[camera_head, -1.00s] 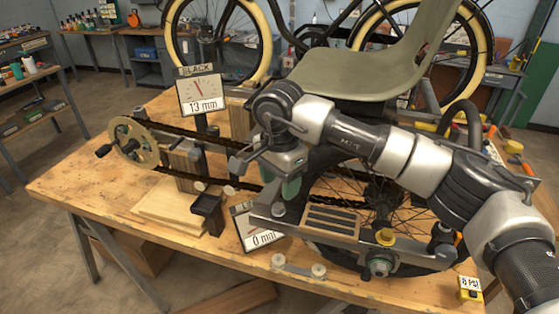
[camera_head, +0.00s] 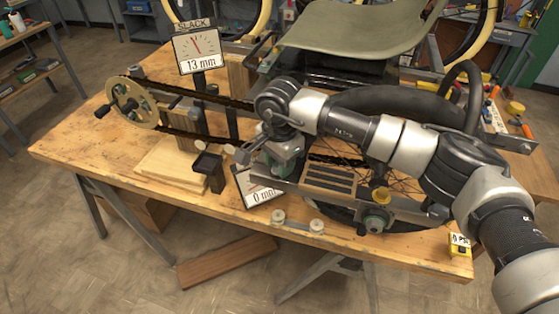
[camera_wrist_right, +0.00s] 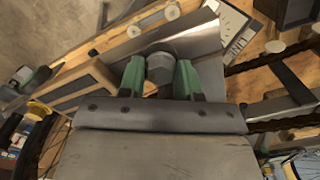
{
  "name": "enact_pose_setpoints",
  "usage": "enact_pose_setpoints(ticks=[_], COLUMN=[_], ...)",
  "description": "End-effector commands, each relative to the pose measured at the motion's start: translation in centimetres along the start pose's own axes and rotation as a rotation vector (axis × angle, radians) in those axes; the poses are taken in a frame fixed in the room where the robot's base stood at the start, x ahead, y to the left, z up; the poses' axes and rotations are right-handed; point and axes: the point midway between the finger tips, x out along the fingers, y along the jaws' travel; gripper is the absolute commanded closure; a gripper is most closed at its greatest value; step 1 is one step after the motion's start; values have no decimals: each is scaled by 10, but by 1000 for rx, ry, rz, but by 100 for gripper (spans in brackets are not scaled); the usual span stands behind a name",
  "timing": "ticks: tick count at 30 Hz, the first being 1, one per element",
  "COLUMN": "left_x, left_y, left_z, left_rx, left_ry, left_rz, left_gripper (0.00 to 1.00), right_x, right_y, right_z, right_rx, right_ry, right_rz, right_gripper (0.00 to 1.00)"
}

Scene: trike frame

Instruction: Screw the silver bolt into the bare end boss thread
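The silver bolt (camera_wrist_right: 161,66) shows in the right wrist view as a grey rounded head between the green fingertips of my right gripper (camera_wrist_right: 160,80). The fingers appear shut on its sides. In the head view my right gripper (camera_head: 285,158) points down over the left end of the metal plate (camera_head: 318,203) of the trike frame. The bolt and the bare end boss thread are hidden there by the gripper, so I cannot tell whether bolt and thread touch. My left gripper is not in view.
A slack display (camera_head: 197,50) reads 13 mm, and a tilted dial (camera_head: 257,188) reads 0 mm beside the plate. A chainring with crank (camera_head: 133,103) stands at the left. A black holder (camera_head: 208,168) and a wooden block (camera_head: 172,160) stand on the workbench (camera_head: 95,150).

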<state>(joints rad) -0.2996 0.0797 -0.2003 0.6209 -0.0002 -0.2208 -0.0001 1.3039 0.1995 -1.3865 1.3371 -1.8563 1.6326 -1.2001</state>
Motion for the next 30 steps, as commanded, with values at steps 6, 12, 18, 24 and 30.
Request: enact_pose_setpoints(ticks=[6,12,18,24,30], left_x=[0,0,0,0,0], left_y=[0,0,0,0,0], left_z=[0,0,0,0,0], left_rx=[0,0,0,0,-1], left_ry=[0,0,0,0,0], left_rz=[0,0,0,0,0], left_gripper=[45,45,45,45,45], right_x=[0,0,0,0,0], right_y=[0,1,2,3,4], right_z=[0,0,1,1,2], right_rx=[14,238,519,799,1015], right_ry=[0,0,0,0,0], right_rz=[0,0,0,0,0], right_gripper=[92,92,92,92,92])
